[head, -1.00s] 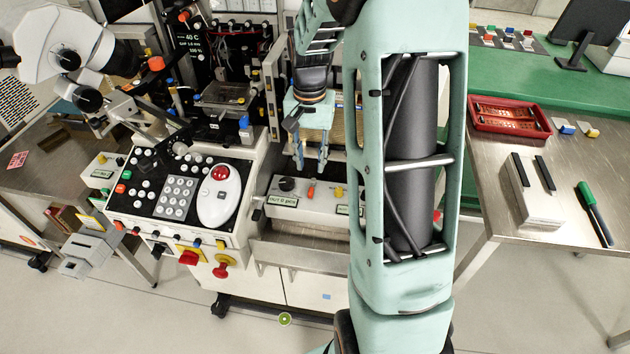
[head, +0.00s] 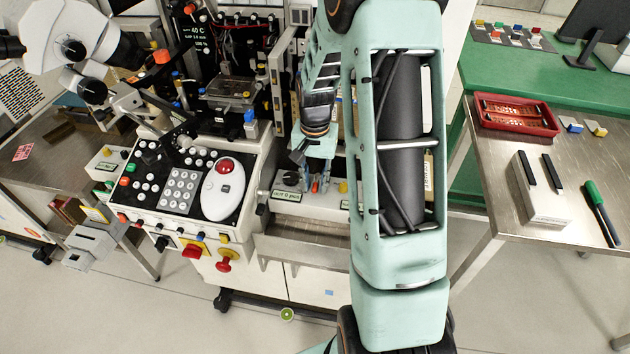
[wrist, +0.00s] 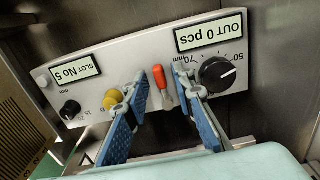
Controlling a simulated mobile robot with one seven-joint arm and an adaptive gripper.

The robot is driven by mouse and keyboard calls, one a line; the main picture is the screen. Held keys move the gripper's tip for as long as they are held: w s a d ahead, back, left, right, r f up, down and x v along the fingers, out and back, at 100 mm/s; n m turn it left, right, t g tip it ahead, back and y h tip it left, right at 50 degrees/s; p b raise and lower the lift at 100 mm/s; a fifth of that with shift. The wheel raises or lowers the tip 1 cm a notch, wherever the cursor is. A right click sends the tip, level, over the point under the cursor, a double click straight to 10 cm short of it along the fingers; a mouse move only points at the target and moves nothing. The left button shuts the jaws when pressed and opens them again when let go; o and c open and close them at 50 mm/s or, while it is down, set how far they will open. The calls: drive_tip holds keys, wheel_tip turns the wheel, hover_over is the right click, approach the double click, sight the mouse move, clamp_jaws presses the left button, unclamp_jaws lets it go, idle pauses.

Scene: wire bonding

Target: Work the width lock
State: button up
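The output unit's pale control panel (wrist: 110,88) fills the middle of the wrist view and carries an orange-red lever (wrist: 159,77), likely the width lock. The lever lies on the panel face with its orange end up in the picture. To its right is a large black knob (wrist: 217,74) with a mm scale. My gripper (wrist: 160,82) is open, with one blue-padded finger on each side of the lever; a gap shows on both sides. In the head view my gripper (head: 316,186) is down at the panel and hides part of it.
A yellow knob (wrist: 112,99) sits close to the left finger, and a small black knob (wrist: 70,108) is farther left. The displays read "OUT 0 pcs" (wrist: 210,32) and "SLOT No 5" (wrist: 75,70). A metal wall (wrist: 285,80) stands at right.

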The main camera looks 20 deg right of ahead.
sight(330, 186)
clamp_jaws()
drive_tip(key=shift+d+n, duration=0.1)
drive_tip(key=shift+n, duration=0.2)
drive_tip(key=n, duration=0.1)
drive_tip(key=d+n, duration=0.1)
drive_tip(key=n, duration=0.2)
drive_tip(key=shift+s+d+n, duration=0.3)
drive_tip(key=n, duration=0.1)
drive_tip(key=d+n+p, duration=0.1)
drive_tip(key=n, duration=0.1)
drive_tip(key=shift+d+r+n, duration=0.1)
drive_tip(key=shift+n, duration=0.2)
drive_tip(key=shift+w+d+n+p, duration=0.15)
drive_tip(key=shift+d+n, duration=0.15)
drive_tip(key=shift+n, duration=0.55)
drive_tip(key=shift+w+d+n+p, duration=0.15)
drive_tip(key=shift+d+n, duration=0.1)
drive_tip(key=shift+n, duration=0.6)
drive_tip(key=shift+o, duration=1.1)
unclamp_jaws()
drive_tip(key=shift+s, duration=0.1)
